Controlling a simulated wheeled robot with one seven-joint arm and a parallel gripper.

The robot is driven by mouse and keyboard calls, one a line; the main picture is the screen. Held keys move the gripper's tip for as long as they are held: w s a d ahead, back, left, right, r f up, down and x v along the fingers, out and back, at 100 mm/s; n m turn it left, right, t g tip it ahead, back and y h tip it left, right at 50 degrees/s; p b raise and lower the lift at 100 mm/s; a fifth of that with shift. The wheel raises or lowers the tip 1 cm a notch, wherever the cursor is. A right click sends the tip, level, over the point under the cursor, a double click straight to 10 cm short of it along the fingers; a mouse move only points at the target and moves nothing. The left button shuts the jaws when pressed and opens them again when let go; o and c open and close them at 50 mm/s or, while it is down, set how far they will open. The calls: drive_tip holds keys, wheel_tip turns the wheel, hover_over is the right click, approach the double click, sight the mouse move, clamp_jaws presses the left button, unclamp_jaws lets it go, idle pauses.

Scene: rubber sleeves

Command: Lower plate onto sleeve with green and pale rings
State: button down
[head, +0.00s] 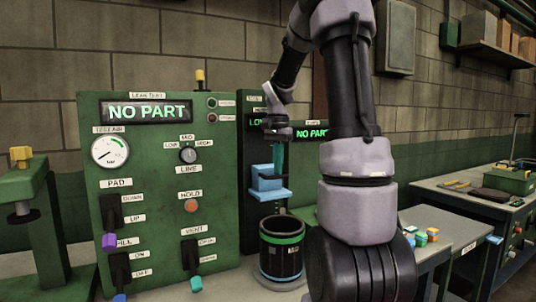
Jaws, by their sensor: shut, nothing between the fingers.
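A black sleeve (268,247) with a green ring near its top and a pale ring near its foot stands upright on a round grey base. A light blue block-like plate (267,184) is above it, with a visible gap between them. The green panel (155,260) has a PAD lever (108,215) marked DOWN and UP; its purple handle (109,241) hangs at the low end, on the UP side.
The panel display (146,111) reads NO PART, as does a second one behind my arm. A gauge (110,150), red HOLD button (191,206), FILL and VENT levers are on the panel. Coloured blocks (421,240) lie on a bench at right.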

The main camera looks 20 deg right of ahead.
sight(278, 185)
wheel_tip(278, 185, down, 7)
drive_tip(key=shift+r, duration=0.1)
idle(0.8)
drive_tip(key=shift+r, duration=0.15)
drive_tip(key=shift+r, duration=3.9)
drive_tip(key=shift+s+a+r, duration=0.15)
drive_tip(key=s+a+r+n+t+y, duration=0.1)
drive_tip(key=s+a+r+n+t, duration=0.2)
drive_tip(key=s+a, duration=0.3)
drive_tip(key=s+a+r+n+t+y, duration=0.1)
drive_tip(key=s+a+r+n+t, duration=0.2)
drive_tip(key=s+a, duration=0.4)
drive_tip(key=s+n+t, duration=0.1)
drive_tip(key=s, duration=0.5)
drive_tip(key=shift+s+r, duration=0.15)
drive_tip(key=shift+r, duration=0.15)
